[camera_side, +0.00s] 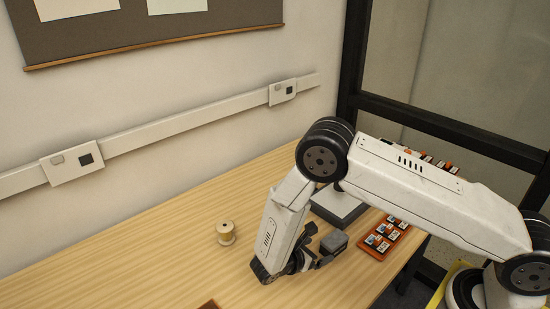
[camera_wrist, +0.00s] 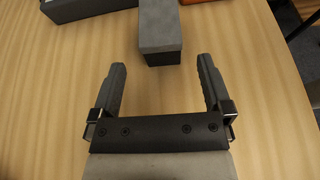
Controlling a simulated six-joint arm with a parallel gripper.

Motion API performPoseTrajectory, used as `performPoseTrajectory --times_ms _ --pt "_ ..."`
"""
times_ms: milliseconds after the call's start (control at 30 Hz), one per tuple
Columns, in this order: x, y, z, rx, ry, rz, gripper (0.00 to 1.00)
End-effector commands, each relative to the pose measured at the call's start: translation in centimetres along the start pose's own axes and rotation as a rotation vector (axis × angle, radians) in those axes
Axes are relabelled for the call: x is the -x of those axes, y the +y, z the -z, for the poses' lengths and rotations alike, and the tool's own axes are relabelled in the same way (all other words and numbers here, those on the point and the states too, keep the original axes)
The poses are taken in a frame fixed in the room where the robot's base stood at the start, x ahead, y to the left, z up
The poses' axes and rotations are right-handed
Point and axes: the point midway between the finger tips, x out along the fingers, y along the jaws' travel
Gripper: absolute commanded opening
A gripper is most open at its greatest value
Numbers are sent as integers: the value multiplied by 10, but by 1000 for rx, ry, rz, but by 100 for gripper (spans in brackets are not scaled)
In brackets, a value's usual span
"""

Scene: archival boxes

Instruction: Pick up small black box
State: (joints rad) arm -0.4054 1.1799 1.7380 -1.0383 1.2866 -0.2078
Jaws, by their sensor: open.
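The small black box (camera_wrist: 161,50) has a grey lid and dark sides. In the wrist view it is at the top centre, just ahead of my gripper (camera_wrist: 161,66). The two fingers stand wide apart with bare table between them. The box's near end lies about level with the fingertips, and its far end is cut off by the frame.
A larger dark box with a grey lid (camera_side: 340,205) stands behind, and shows at the wrist view's top left (camera_wrist: 85,9). An orange tray (camera_side: 385,238) with several small items is to the right. A thread spool (camera_side: 226,233) stands left. The table's left part (camera_side: 130,275) is mostly clear.

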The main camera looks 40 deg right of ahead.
Motion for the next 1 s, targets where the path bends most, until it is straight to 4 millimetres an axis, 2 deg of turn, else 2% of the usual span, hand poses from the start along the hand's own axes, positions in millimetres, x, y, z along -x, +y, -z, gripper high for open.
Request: performPoseTrajectory --times_ms 200,567,1000 --pt "-18 -1 0 1 -1 4 100" --pt "-27 -1 1 0 1 3 100" --pt "-70 -1 2 0 3 3 100"
